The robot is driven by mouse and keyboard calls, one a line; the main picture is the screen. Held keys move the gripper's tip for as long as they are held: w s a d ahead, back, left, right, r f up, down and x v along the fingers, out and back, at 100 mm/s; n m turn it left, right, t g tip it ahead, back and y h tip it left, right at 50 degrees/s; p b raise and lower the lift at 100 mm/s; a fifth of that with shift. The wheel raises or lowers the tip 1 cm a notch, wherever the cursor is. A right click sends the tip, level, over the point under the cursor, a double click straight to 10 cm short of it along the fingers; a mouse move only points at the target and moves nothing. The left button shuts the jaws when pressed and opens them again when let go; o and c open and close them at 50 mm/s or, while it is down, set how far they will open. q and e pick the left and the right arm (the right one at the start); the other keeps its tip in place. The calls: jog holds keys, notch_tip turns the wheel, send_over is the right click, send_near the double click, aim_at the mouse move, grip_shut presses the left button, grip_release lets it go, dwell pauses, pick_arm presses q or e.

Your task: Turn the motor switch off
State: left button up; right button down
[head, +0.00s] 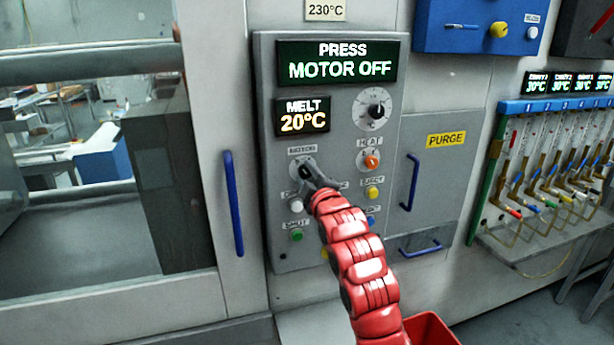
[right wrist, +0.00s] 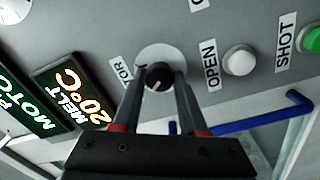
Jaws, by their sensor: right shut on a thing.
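The motor switch is a black round knob on a pale disc, under a small label, on the grey control panel (head: 270,220). In the right wrist view the motor switch (right wrist: 159,74) sits between my fingertips, with a light pointer mark that looks slanted. My right gripper (head: 306,176) reaches the panel from below and is shut on this knob; its fingers also show in the right wrist view (right wrist: 160,88). The fingers partly hide the knob in the head view. The press display (head: 340,63) reads "PRESS MOTOR OFF". My left gripper is not in view.
The heat knob (head: 371,161) is right of the switch. The melt display (head: 303,116) reads 20°C. A blue handle (head: 233,203) stands at the left; a red bin (head: 432,328) is below.

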jog(key=shift+c, duration=2.2)
grip_release()
jog(key=shift+s+d+f, duration=0.1)
jog(key=shift+s+f, duration=0.05)
jog(key=shift+s, duration=0.2)
jog(key=b+v, duration=0.8)
jog(key=v, duration=0.8)
jog(key=shift+s, duration=0.3)
jog(key=shift+d, duration=0.1)
